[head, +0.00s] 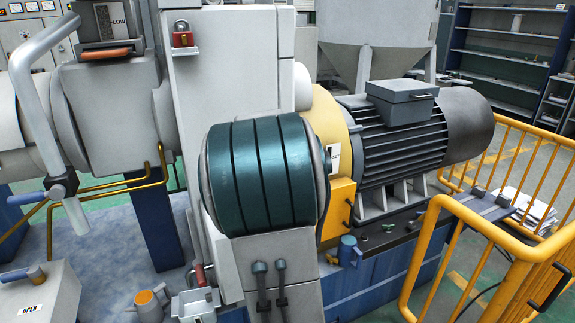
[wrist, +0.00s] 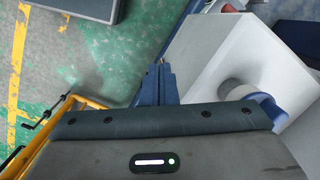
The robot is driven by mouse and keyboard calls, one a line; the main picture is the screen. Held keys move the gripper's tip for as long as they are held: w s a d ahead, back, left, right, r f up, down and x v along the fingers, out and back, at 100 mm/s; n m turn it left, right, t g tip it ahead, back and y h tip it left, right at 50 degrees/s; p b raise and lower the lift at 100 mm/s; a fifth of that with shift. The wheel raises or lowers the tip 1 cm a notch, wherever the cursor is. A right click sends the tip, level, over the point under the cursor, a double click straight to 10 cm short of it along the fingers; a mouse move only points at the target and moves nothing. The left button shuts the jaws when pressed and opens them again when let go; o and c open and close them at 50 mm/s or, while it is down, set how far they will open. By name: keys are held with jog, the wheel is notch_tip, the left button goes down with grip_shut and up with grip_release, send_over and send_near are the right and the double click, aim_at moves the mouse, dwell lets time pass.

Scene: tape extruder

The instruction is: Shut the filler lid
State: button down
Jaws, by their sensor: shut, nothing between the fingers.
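No part is marked as the filler lid, so I cannot tell for sure which it is. A small open grey box (head: 197,306) at the bottom of the head view has a red handle (head: 199,274) standing at its back, possibly on a raised lid. A small blue pot (head: 348,251) with a side handle sits right of the middle. My gripper (wrist: 160,72) shows in the wrist view with its blue fingers together and nothing between them.
A grey box marked OPEN (head: 35,292) is at lower left. Yellow railings (head: 480,225) bound the right side. A large motor (head: 400,140) is behind. Green floor (wrist: 90,50) shows left of my gripper.

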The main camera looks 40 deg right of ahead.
jog(key=w+d+r+m+h+p, duration=0.1)
jog(key=w+d+r+m+p, duration=0.25)
jog(key=d+r+p, duration=0.45)
jog(key=w+d+r+m+h+p, duration=0.1)
jog(key=w+d+r+m+p, duration=0.1)
jog(key=d+r+m+p, duration=0.45)
jog(key=f+n, duration=0.1)
jog(key=f, duration=0.2)
jog(key=a+f+n+p, duration=0.1)
jog(key=f, duration=0.3)
jog(key=s+f+p, duration=0.1)
jog(key=f, duration=0.2)
jog(key=shift+a+f+n+g, duration=0.2)
jog(key=shift+f+n+g, duration=0.1)
jog(key=shift+f+n, duration=0.1)
jog(key=shift+f, duration=0.2)
jog(key=shift+f, duration=0.1)
jog(key=shift+f, duration=0.2)
jog(key=shift+r, duration=0.2)
jog(key=shift+r+p, duration=0.8)
jog(key=shift+r, duration=0.4)
notch_tip(320, 180, up, 13)
